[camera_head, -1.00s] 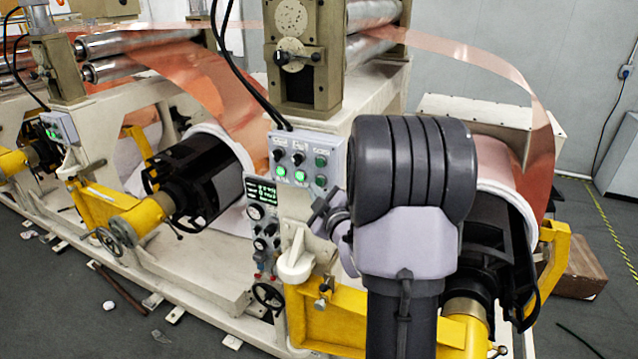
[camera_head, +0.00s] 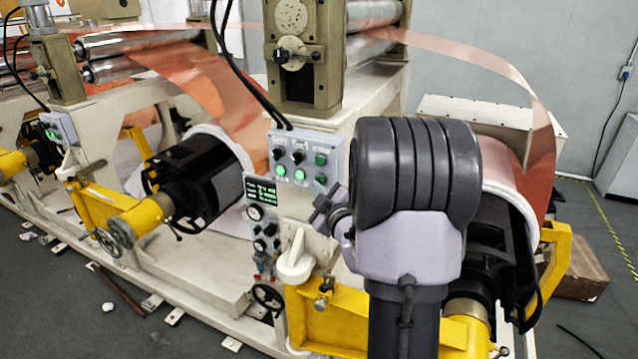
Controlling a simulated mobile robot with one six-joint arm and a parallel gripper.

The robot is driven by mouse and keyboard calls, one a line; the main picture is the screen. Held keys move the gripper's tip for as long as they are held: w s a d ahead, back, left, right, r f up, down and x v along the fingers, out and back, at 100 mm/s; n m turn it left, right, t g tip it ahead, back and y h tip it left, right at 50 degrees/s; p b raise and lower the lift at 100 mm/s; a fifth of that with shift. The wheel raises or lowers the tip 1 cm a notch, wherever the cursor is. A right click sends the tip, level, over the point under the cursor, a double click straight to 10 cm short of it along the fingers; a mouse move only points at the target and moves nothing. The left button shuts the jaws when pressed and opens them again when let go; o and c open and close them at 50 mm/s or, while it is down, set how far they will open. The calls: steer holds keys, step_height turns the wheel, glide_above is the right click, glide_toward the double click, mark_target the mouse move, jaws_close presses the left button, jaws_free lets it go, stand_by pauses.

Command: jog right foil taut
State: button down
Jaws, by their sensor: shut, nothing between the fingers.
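The right copper foil (camera_head: 487,62) runs from the rollers at top centre in a raised, curved arc. It bends down at the right onto the right-hand roll (camera_head: 499,172), which is partly hidden behind my arm. The grey control box (camera_head: 292,187) on the machine's front has black knobs, green buttons and two bright green lights. A dark display panel (camera_head: 262,192) with green text sits below it. My gripper (camera_head: 318,210) is shut and empty at the box's lower right, at the left side of my arm. I cannot tell whether it touches the box.
The left foil (camera_head: 205,85) slopes down to a black-ended roll (camera_head: 215,190) on a yellow support (camera_head: 105,210). A handwheel (camera_head: 268,297) is below the panel. A brown box (camera_head: 583,275) stands on the floor at right.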

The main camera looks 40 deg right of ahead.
steer(key=shift+w+d+b, duration=0.15)
steer(key=shift+d+b, duration=0.2)
steer(key=shift+d, duration=0.1)
stand_by(0.5)
steer(key=shift+a, duration=0.1)
stand_by(2.9)
steer(key=shift+s+a+b, duration=0.35)
steer(key=shift+a+b, duration=0.35)
steer(key=shift+b, duration=0.05)
steer(key=shift+s+a+b, duration=0.3)
steer(key=shift+a+b, duration=0.25)
steer(key=shift+a, duration=0.2)
steer(key=shift+s+a+b, duration=0.35)
steer(key=shift+a+b, duration=0.15)
steer(key=shift+a, duration=0.3)
steer(key=shift+s+a+b, duration=0.3)
steer(key=shift+a+b, duration=0.25)
steer(key=shift+a, duration=0.2)
steer(key=shift+f, duration=0.1)
